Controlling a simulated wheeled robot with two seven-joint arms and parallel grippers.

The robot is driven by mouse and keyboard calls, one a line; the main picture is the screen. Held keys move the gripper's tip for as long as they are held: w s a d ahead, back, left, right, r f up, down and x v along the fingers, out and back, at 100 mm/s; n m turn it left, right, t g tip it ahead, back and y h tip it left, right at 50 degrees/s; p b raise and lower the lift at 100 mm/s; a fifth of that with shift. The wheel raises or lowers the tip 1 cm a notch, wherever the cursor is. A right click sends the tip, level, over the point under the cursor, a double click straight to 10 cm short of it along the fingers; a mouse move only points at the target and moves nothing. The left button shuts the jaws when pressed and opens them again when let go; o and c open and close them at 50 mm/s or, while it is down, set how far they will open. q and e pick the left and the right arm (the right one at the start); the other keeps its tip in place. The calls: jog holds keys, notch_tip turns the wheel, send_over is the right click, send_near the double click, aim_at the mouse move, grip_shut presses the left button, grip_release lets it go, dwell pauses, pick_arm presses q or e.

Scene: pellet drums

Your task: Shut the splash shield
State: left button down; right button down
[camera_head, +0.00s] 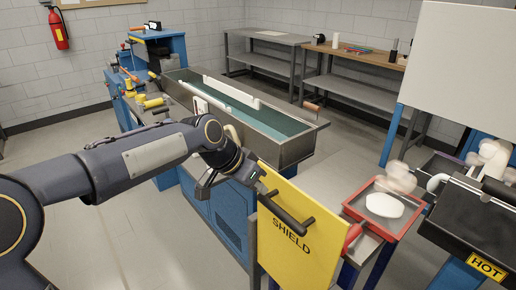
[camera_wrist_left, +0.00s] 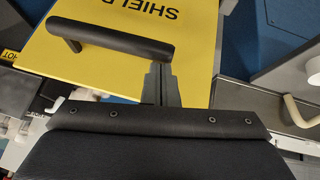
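The splash shield (camera_head: 310,258) is a yellow panel marked SHIELD, standing swung out at the near end of the long water trough (camera_head: 262,117). It carries a dark bar handle (camera_head: 287,213). The shield (camera_wrist_left: 108,70) and handle (camera_wrist_left: 125,43) also show in the left wrist view. My left gripper (camera_head: 262,182) is at the shield's upper edge, close to the handle. In the left wrist view its fingertips (camera_wrist_left: 160,68) are together beside one end of the handle, with no object visible between them. Contact with the shield cannot be told. My right gripper is out of view.
A red-rimmed tray (camera_head: 352,212) with a white heap stands right of the shield. A black unit marked HOT (camera_head: 478,215) is at the far right, with whitish puffs near it. A blue machine (camera_head: 155,50) and benches (camera_head: 350,85) stand behind. Grey floor is open at front left.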

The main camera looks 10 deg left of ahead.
pick_arm(q)
jog(key=b, duration=1.5)
send_near(282, 255)
notch_tip(282, 255, down, 6)
jog(key=w+a, duration=0.2)
jog(key=shift+a+f, duration=0.15)
jog(key=shift+f, duration=0.1)
